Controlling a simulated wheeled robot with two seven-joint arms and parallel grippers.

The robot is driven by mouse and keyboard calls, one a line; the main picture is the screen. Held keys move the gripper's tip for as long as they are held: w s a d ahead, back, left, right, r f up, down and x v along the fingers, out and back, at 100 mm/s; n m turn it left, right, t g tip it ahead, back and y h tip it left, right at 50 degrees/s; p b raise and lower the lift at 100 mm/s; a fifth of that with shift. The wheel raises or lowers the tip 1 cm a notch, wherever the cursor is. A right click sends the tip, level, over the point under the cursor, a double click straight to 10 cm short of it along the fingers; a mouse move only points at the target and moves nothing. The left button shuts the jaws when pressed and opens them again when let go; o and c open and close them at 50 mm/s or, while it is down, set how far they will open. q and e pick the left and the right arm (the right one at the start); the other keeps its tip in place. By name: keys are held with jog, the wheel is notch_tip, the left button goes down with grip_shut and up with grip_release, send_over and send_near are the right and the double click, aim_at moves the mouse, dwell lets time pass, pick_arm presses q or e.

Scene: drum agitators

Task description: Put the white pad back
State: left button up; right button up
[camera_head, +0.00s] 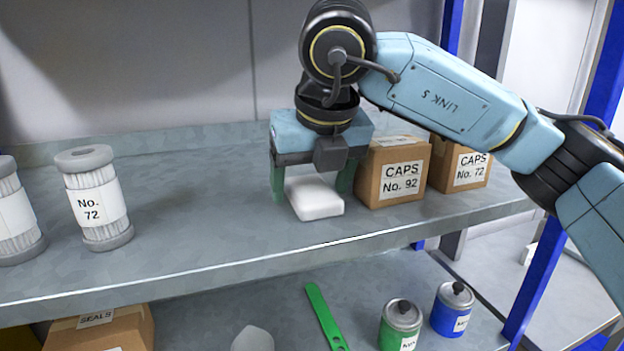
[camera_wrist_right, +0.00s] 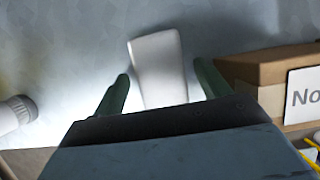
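The white pad (camera_head: 315,200) is a small block with rounded edges, lying on the upper shelf (camera_head: 200,240). It also shows in the wrist view (camera_wrist_right: 160,68). My right gripper (camera_head: 312,182) points down over the pad, with its green fingers on either side of it. In the wrist view the right gripper (camera_wrist_right: 163,90) is open, with gaps between each finger and the pad. The near part of the pad is hidden by the gripper body there. My left gripper is not in view.
A CAPS No. 92 box (camera_head: 395,172) stands close beside the right finger, with a CAPS No. 72 box (camera_head: 462,165) behind it. A No. 72 filter (camera_head: 95,200) stands left. The lower shelf holds a green tool (camera_head: 324,315), cans (camera_head: 400,325) and a SEALS box (camera_head: 100,330).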

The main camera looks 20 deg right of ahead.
jog(key=b+v, duration=0.1)
jog(key=v, duration=1.1)
